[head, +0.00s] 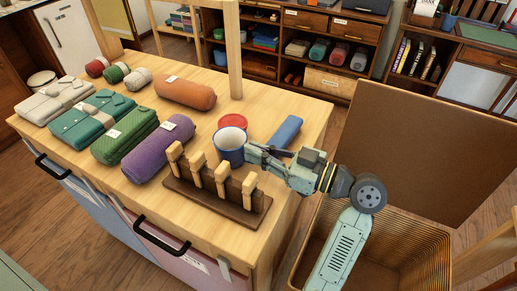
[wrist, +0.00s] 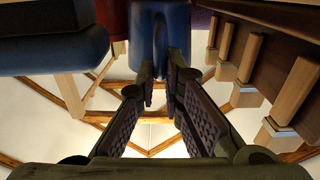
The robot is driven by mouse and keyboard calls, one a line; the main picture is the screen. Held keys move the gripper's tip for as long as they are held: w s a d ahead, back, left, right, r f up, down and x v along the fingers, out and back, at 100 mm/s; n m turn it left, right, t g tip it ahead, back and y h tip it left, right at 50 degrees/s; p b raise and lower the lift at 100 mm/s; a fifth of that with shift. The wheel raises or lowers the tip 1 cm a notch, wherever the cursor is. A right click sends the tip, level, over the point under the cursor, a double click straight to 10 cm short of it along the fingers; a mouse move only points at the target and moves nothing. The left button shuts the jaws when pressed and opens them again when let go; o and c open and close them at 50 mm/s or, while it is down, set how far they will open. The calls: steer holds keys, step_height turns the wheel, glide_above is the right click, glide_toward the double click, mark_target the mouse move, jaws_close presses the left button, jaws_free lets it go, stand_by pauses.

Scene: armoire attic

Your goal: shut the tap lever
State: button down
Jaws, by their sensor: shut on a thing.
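I cannot make out a tap or a tap lever in either view. My gripper (head: 252,153) reaches in from the right over the table, at the side of a blue mug (head: 229,146) with a white inside. In the wrist view, the fingers of my gripper (wrist: 160,80) stand on either side of a narrow blue part, which looks like the handle of the blue mug (wrist: 160,18). They are shut on it. The mug stands upright as far as I can tell. The contact itself is partly hidden by the fingers in the head view.
A dark rack with light wooden pegs (head: 222,203) stands in front of the mug. Purple (head: 158,148) and orange (head: 186,92) rolls lie left. A wicker basket (head: 430,226) stands right of the table.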

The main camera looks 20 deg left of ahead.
steer(key=shift+f, duration=0.15)
steer(key=c, duration=2.2)
jaws_free()
steer(key=shift+b, duration=0.3)
steer(key=o, duration=0.5)
